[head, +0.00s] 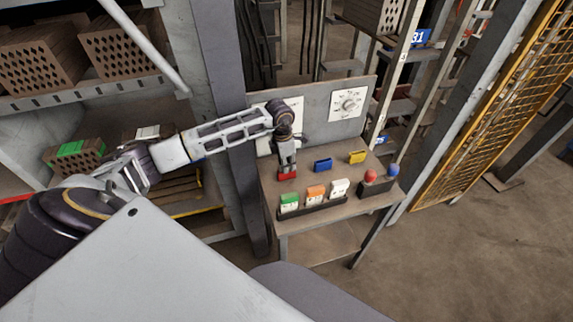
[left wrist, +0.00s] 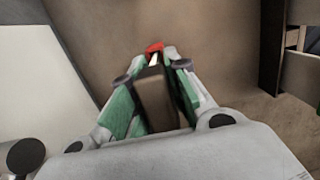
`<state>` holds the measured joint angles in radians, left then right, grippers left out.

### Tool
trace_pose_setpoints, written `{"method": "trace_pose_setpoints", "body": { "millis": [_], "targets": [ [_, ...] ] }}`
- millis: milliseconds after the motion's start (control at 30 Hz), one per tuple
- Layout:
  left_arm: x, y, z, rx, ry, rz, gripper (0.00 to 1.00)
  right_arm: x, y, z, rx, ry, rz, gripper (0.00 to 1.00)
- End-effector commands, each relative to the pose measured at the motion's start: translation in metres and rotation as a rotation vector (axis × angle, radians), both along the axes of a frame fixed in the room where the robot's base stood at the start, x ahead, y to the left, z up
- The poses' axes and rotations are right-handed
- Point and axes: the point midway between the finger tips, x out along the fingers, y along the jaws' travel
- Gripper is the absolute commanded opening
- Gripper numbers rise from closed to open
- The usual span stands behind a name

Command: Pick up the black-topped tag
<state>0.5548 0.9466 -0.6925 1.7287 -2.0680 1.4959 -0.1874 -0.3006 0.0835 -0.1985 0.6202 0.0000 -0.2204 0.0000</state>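I cannot make out a black-topped tag in either view. My left gripper (head: 287,164) points down over the back left of the small table (head: 330,222). A red-topped tag (head: 288,176) is right below its fingertips. In the left wrist view the two green-padded fingers (left wrist: 152,74) stand apart, and the red top with a white part (left wrist: 155,48) shows just past their tips. Whether they touch it I cannot tell. A dark brown area lies between the fingers; what it is, I cannot tell. My right gripper is not in view.
A dark rack on the table's front holds a green-topped tag (head: 289,202), an orange-topped tag (head: 315,194) and a white-topped tag (head: 340,188). A blue piece (head: 322,165) and a yellow piece (head: 357,157) lie behind. A box (head: 376,189) with red and blue knobs stands right. A grey panel (head: 318,128) rises behind.

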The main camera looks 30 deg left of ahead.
Motion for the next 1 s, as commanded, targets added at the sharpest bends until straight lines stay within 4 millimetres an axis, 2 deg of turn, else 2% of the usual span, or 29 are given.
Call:
{"method": "trace_pose_setpoints", "body": {
  "millis": [267, 467, 667, 1000],
  "targets": [
    [0.000, 0.000, 0.001, 0.000, -0.001, 0.000, 0.00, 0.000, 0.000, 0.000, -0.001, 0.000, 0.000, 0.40],
    [0.001, 0.000, 0.009, -0.001, -0.002, 0.000, 0.00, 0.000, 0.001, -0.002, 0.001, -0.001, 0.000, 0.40],
    [0.001, 0.000, 0.032, 0.000, -0.003, -0.001, 0.00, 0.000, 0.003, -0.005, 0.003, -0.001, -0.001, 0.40],
    [0.001, 0.000, 0.081, 0.000, -0.004, 0.000, 0.00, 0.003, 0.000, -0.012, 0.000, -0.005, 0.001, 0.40]
  ]
}}
